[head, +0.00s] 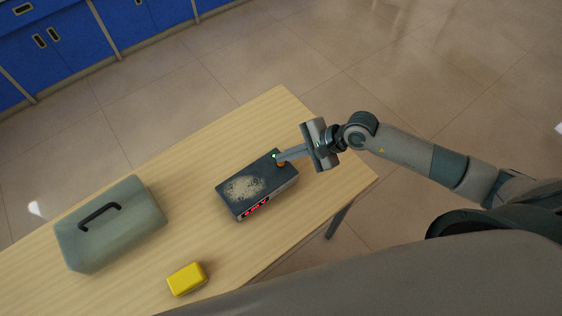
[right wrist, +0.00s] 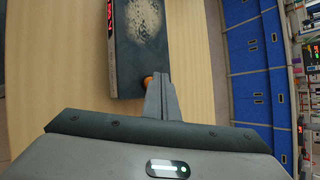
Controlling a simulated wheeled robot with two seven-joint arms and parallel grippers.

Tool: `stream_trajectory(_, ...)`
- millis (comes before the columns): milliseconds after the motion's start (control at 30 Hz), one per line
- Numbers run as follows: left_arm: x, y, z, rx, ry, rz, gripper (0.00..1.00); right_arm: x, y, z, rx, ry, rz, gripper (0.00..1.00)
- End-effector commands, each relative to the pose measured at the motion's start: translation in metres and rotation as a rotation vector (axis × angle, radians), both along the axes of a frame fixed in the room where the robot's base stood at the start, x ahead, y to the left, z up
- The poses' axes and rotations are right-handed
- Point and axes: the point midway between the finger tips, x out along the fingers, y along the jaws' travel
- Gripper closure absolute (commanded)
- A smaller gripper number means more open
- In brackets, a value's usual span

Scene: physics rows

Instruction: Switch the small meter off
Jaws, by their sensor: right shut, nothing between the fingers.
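The small meter (head: 245,186) is a dark box with a pale speckled patch on top, lying on the wooden table. Its front face shows a lit red display. In the right wrist view the meter (right wrist: 140,55) is at the top, with the red display at its left edge. An orange knob or button (right wrist: 148,80) shows at the meter's near end, partly hidden by my fingers. My right gripper (head: 277,157) is shut and empty, its fingertips at that orange part; I cannot tell whether they touch it. It also shows in the right wrist view (right wrist: 160,84). My left gripper is not in view.
A grey-green case (head: 120,240) with a black handle stands on the table (head: 275,105) at the left. A yellow block (head: 187,279) lies near the front edge. Blue cabinets (head: 85,40) stand across the floor. The table is bare behind the meter.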

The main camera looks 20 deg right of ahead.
Motion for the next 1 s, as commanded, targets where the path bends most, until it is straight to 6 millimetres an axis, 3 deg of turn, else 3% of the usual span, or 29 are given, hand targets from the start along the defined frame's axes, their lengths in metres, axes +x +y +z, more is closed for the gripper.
stream_trajectory(700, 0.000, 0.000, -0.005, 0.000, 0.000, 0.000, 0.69, 0.000, 0.000, -0.005, 0.000, 0.000, 0.000, 1.00)
stream_trajectory(1000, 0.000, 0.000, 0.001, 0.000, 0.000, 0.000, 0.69, 0.000, 0.000, 0.006, 0.000, -0.001, 0.000, 1.00)
